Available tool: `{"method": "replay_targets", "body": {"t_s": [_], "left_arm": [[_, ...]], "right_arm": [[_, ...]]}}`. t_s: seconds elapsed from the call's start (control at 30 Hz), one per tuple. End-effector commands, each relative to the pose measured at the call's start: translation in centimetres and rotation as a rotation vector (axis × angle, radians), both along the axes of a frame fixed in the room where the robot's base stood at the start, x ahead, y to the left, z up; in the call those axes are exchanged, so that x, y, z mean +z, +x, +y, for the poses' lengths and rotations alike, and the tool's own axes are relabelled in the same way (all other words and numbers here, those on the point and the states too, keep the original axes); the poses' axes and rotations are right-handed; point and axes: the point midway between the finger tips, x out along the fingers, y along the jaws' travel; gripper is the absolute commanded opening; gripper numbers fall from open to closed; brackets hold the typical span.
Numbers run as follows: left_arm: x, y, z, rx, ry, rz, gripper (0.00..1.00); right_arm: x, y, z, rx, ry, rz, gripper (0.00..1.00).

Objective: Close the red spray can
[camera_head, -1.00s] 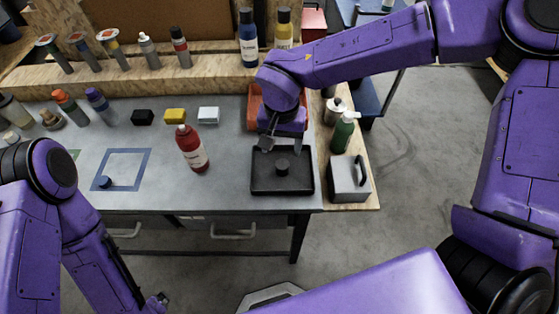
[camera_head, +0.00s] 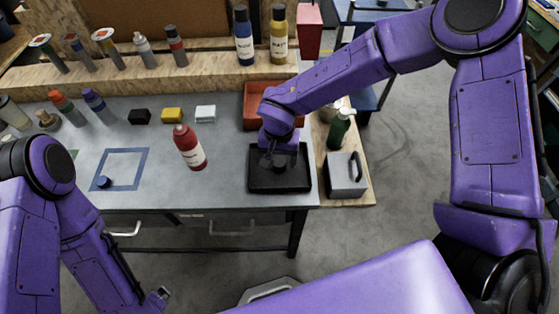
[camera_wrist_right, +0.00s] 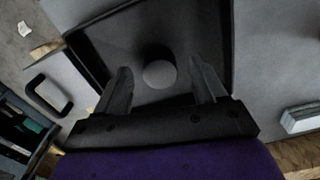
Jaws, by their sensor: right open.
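The red spray can (camera_head: 189,148) stands on the grey worktop, left of the black tray (camera_head: 262,183), with a red top. A dark round cap-like piece (camera_wrist_right: 160,74) lies in the black tray in the right wrist view. My right gripper (camera_head: 279,165) is over the tray and mostly hides this piece in the head view. In the wrist view its two fingers (camera_wrist_right: 160,88) are spread on either side of the piece, not closed on it. My left gripper (camera_head: 157,299) hangs low at the bottom left, off the worktop; its jaws are too small to read.
A blue square outline (camera_head: 120,169) with a small blue cap (camera_head: 103,182) is on the left. Black, yellow and white blocks (camera_head: 172,115) sit behind the can. An orange bin (camera_head: 256,103) is behind the tray. A green bottle (camera_head: 339,129) and grey box (camera_head: 345,176) stand right.

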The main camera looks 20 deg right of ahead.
Motion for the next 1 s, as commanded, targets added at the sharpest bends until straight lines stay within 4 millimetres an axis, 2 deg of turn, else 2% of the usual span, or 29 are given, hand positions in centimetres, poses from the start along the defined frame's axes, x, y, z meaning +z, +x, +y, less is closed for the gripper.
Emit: {"method": "replay_targets", "body": {"t_s": [0.17,0.5,0.67,0.7,1.0], "left_arm": [[0.4,0.0,0.0,0.0,0.0,0.0,0.96],[0.3,0.0,0.0,0.0,0.0,0.0,0.96],[0.3,0.0,0.0,0.0,0.0,0.0,0.96],[0.3,0.0,0.0,0.0,0.0,0.0,0.96],[0.3,0.0,0.0,0.0,0.0,0.0,0.96]], "right_arm": [[-1.8,0.0,0.0,0.0,-0.001,0.0,0.7],[-2.0,0.0,0.0,0.0,0.0,-0.001,0.7],[-2.0,0.0,0.0,0.0,0.001,0.0,0.18],[-2.0,0.0,0.0,0.0,0.001,0.0,0.13],[-1.9,0.0,0.0,0.0,0.001,0.0,0.12]]}}
